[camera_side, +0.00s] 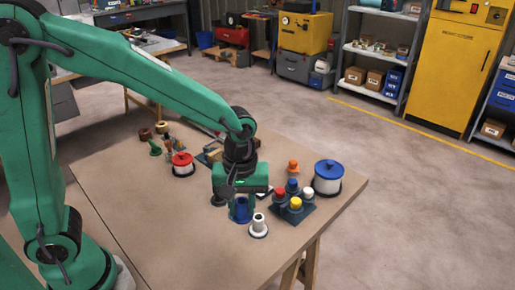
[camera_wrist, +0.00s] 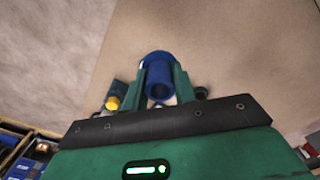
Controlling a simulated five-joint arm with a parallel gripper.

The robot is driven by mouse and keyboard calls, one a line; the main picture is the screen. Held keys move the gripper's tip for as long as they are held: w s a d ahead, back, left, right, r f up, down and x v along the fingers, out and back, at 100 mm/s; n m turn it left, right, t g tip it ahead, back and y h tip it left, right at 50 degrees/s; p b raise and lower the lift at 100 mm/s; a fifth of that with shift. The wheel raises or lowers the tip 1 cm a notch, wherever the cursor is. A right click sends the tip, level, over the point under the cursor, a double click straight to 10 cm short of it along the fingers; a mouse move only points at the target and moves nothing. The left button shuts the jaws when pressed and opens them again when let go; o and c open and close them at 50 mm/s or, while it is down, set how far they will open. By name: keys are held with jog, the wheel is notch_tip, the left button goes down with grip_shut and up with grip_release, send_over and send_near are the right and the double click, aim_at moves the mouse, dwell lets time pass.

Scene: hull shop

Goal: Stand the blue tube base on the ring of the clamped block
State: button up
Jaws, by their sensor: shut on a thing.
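The blue tube base (camera_side: 240,213) is between the fingers of my gripper (camera_side: 239,200) in the side view, over the near middle of the table. My gripper is shut on it. No ring shows clearly in either view.
A white tube on a dark foot (camera_side: 258,226) stands close to the right of the blue tube. A dark rack (camera_side: 294,214) holds several coloured caps. A blue-lidded white tub (camera_side: 328,180) is at the right, a red-lidded one (camera_side: 182,168) at the left. The table's near left (camera_side: 150,220) is clear.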

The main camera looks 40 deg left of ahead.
jog(key=w+a+n, duration=0.1)
jog(key=w+a, duration=0.4)
jog(key=a, duration=0.1)
jog(key=w+a+n, duration=0.1)
jog(key=w+a, duration=0.4)
jog(key=a, duration=0.2)
jog(key=w+a+n, duration=0.1)
jog(key=w+a, duration=0.4)
jog(key=a, duration=0.1)
jog(key=shift+w+a, duration=0.35)
jog(key=shift+w, duration=0.05)
jog(key=w+a+n, duration=0.1)
jog(key=w+a, duration=0.1)
jog(key=a, duration=0.8)
jog(key=shift+f+n, duration=0.3)
jog(key=shift+f, duration=0.15)
jog(key=shift+f, duration=0.1)
jog(key=shift+f, duration=2.75)
jog(key=shift+f, duration=0.65)
jog(key=o, duration=0.7)
jog(key=shift+o, duration=0.2)
